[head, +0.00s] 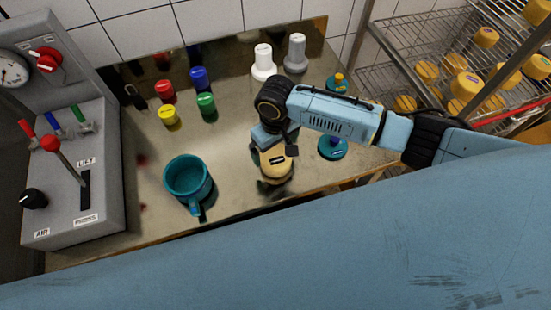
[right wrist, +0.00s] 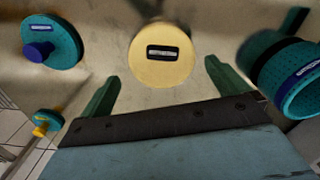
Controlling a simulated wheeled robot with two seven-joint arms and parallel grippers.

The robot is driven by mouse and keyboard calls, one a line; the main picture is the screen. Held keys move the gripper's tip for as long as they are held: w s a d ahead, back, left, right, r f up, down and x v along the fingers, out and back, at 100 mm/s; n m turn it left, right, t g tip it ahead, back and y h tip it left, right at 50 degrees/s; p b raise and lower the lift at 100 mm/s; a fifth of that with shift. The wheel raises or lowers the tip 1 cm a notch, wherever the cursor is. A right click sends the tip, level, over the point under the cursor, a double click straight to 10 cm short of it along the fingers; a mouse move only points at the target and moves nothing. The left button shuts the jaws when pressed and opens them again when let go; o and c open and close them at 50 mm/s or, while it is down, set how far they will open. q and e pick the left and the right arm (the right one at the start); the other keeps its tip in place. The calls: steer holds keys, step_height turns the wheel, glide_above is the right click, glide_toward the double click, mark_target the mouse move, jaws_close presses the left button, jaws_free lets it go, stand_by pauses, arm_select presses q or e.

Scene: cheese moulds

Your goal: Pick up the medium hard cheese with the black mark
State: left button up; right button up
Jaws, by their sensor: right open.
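The cheese with the black mark (head: 279,160) is a round yellow wheel on the steel table, partly hidden under my right gripper in the head view. In the right wrist view the cheese (right wrist: 160,68) shows its flat top with a black-framed label. My right gripper (head: 272,148) is open above it. In the wrist view its two green fingers stand apart, one on each side below the cheese, not touching it. My left gripper is not in view.
A teal mug-like mould (head: 187,178) stands left of the cheese. A teal lid with a blue knob (head: 333,150) lies to the right. Coloured knobs (head: 206,103) and white pieces (head: 264,65) stand behind. A control box (head: 75,170) is at the left, a rack of cheeses (head: 466,84) at the right.

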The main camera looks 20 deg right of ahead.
mark_target(275, 156)
step_height(275, 156, down, 5)
steer(key=shift+s+a+f, duration=0.1)
steer(key=shift+s, duration=0.05)
steer(key=c, duration=0.9)
steer(key=shift+r+p, duration=0.35)
steer(key=shift+r, duration=4.7)
